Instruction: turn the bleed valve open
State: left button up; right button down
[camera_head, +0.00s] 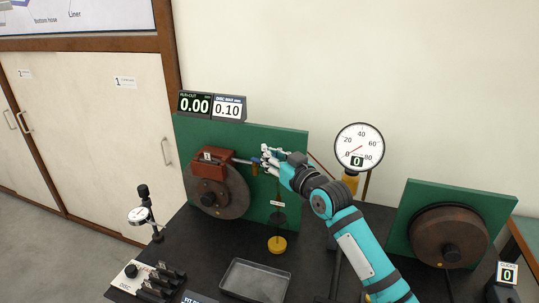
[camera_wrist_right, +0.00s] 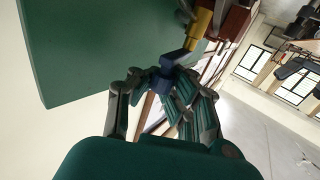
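The bleed valve shows in the wrist view as a blue lever (camera_wrist_right: 164,79) at the end of a brass-yellow stem (camera_wrist_right: 201,28). In the head view its blue part (camera_head: 255,162) sticks out to the right of the red-brown caliper (camera_head: 211,163), partly hidden by my fingers. My right gripper (camera_head: 267,161) is at the lever; in the wrist view its fingertips (camera_wrist_right: 160,74) close on the blue part from both sides. The caliper sits over a brown disc (camera_head: 222,192) on a green panel (camera_head: 160,127). My left gripper is not in view.
A round gauge (camera_head: 359,146) reading 0 stands behind my right arm. A grey tray (camera_head: 255,281) and a yellow knob-like weight (camera_head: 277,244) are below. A second disc (camera_head: 448,236) on a green panel stands right. A dial indicator (camera_head: 141,214) stands left.

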jog(key=shift+w+d, duration=0.1)
jog(key=shift+d, duration=0.15)
jog(key=c, duration=1.2)
grip_release()
jog(key=shift+d, duration=0.3)
jog(key=shift+a, duration=0.25)
jog(key=v, duration=1.2)
